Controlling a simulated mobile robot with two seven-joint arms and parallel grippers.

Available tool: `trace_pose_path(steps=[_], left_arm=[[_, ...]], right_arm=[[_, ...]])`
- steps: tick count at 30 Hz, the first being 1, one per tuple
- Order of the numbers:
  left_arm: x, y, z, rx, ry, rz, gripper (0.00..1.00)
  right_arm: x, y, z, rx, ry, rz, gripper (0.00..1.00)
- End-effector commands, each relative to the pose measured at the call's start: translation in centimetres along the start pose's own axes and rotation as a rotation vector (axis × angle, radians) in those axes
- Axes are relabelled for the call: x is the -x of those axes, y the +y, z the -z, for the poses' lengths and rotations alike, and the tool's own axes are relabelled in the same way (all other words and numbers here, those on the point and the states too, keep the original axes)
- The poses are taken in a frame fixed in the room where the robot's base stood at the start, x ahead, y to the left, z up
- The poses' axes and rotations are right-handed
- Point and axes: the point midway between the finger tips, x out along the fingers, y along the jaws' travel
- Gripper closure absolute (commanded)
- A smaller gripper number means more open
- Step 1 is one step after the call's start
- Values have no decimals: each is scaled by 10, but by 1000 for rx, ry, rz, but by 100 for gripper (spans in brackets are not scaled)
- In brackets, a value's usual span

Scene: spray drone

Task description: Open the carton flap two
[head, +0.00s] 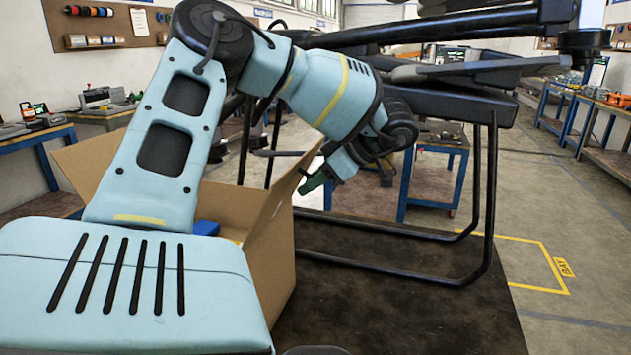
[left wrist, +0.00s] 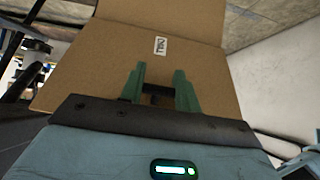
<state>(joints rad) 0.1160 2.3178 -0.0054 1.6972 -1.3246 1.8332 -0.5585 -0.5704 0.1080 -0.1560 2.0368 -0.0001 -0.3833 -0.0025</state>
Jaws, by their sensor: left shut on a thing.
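The brown cardboard carton (head: 268,280) stands open on a dark surface, partly hidden behind my left arm. Its right-hand flap (head: 272,212) stands up and leans outward to the right. My left gripper (head: 318,181), with green fingers, is at the upper outer corner of this flap and shut on it. In the left wrist view, the green fingers (left wrist: 160,92) lie against brown cardboard (left wrist: 90,72) with a small white label above them. The exact contact between the fingers is hard to make out. My right gripper is not in view.
A large drone with black legs (head: 491,190) stands just right of the carton, close to my left gripper. A blue thing (head: 206,228) shows inside the carton. The dark surface (head: 400,315) at front right is bare. Workbenches (head: 430,185) stand farther back.

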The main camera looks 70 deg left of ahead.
Motion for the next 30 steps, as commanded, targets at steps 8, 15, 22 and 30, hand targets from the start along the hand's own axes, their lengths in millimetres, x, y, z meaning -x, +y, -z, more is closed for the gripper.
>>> trace_pose_path(steps=[8,15,22,30], left_arm=[[-3,-1,-1,-4,2,9,45],[-1,0,0,-2,1,4,45],[20,0,-1,0,2,1,45],[61,0,-1,0,3,3,45]], right_arm=[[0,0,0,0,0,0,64],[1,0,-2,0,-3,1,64],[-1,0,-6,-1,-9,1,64],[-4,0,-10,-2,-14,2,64]])
